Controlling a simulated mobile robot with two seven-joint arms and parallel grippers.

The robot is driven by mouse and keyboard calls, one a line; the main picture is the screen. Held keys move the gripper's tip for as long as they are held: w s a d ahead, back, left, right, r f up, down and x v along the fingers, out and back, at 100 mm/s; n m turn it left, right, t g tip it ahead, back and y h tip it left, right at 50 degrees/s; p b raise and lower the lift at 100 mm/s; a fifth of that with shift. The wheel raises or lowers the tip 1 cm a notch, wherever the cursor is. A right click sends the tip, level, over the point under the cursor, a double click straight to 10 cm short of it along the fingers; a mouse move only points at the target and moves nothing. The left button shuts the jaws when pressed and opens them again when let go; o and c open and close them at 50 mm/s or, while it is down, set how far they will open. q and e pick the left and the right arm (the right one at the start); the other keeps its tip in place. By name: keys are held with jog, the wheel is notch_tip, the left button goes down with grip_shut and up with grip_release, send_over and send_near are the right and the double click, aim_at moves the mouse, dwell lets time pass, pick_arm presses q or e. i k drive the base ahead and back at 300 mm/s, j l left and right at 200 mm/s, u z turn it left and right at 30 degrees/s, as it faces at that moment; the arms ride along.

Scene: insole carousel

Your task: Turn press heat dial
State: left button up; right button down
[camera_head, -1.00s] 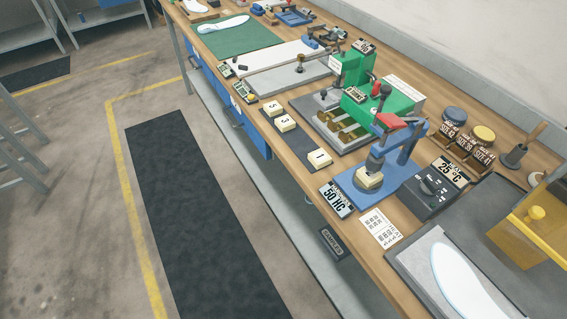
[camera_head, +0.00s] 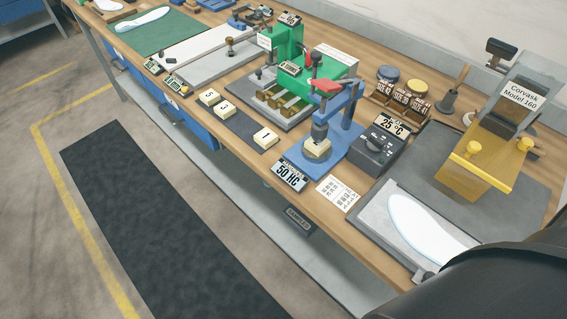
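A dark control box (camera_head: 372,157) with a dial on its sloped face stands on the workbench, right of the blue hand press. The dial's exact setting is too small to read. A display (camera_head: 395,125) reading 25 °C stands just behind the box. A yellow and grey machine (camera_head: 480,160) labelled Corvask Model 160 stands further right. Neither of my grippers is in view. A large dark rounded shape, seemingly part of my arm, fills the bottom right corner.
The blue hand press (camera_head: 325,160) holds a pale block beside a 50 HC display (camera_head: 289,176). A printed card (camera_head: 338,193) lies in front of the box. A white insole (camera_head: 425,228) lies on a grey plate. Green machine (camera_head: 325,75) stands left. The floor before the bench is open.

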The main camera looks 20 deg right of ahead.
aim_at(376, 144)
jog(key=z, duration=1.55)
